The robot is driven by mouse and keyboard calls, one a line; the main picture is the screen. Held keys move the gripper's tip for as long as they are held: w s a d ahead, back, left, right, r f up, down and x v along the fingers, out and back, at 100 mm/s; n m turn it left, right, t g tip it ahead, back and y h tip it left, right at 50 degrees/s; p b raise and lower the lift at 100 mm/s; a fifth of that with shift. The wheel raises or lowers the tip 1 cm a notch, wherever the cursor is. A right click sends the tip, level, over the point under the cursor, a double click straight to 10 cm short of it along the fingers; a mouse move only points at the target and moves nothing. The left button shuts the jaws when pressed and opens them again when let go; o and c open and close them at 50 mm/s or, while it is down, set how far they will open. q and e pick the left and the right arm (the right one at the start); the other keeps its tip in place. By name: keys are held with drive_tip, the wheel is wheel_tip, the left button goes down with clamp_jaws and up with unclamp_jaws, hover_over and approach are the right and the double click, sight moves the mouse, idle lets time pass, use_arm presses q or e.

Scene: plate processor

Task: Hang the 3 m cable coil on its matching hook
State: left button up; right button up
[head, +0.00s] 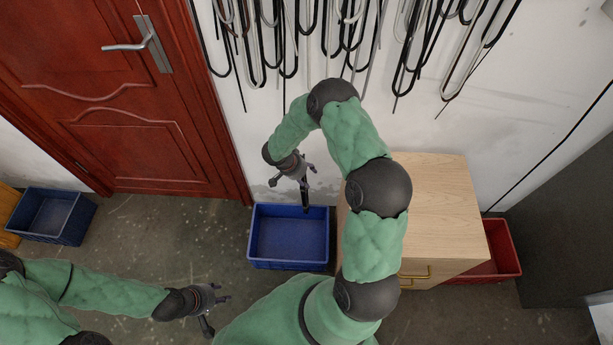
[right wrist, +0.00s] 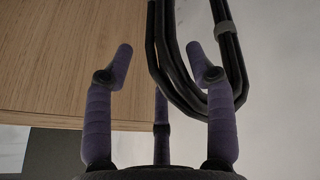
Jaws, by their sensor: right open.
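Many black, grey and white cable coils (head: 283,40) hang in long loops on the wall at the top of the head view. Their hooks are out of view, and I cannot tell which coil is the 3 m one. My right gripper (head: 307,180) is above the blue bin, below the hanging coils. In the right wrist view its fingers (right wrist: 160,62) are spread. A black cable loop (right wrist: 165,50) with a grey tie hangs there, overlapping the right finger; contact is unclear. My left gripper (head: 217,311) is low at the left, fingers apart and empty.
A blue bin (head: 290,263) stands on the floor by the wall, beside a wooden cabinet (head: 445,195). A red bin (head: 512,265) is right of the cabinet. Another blue bin (head: 85,222) stands left, near a red door (head: 115,110). A dark cabinet (head: 575,250) stands far right.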

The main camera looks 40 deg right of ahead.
drive_tip(key=p+v, duration=0.4)
drive_tip(key=v, duration=0.7)
drive_tip(key=s+a+f+n+y, duration=0.2)
drive_tip(key=s+a+n+y, duration=0.1)
drive_tip(key=s+a, duration=0.3)
drive_tip(key=s+a+f+n+t+y, duration=0.1)
drive_tip(key=s+a+f+n+y, duration=0.2)
drive_tip(key=s+a, duration=0.3)
drive_tip(key=s+a+f+n+y, duration=0.2)
drive_tip(key=s+a+n, duration=0.3)
drive_tip(key=a, duration=0.5)
drive_tip(key=shift+s+f+t+y, duration=0.25)
drive_tip(key=shift+s+t+y, duration=0.05)
drive_tip(key=shift+s+y, duration=0.2)
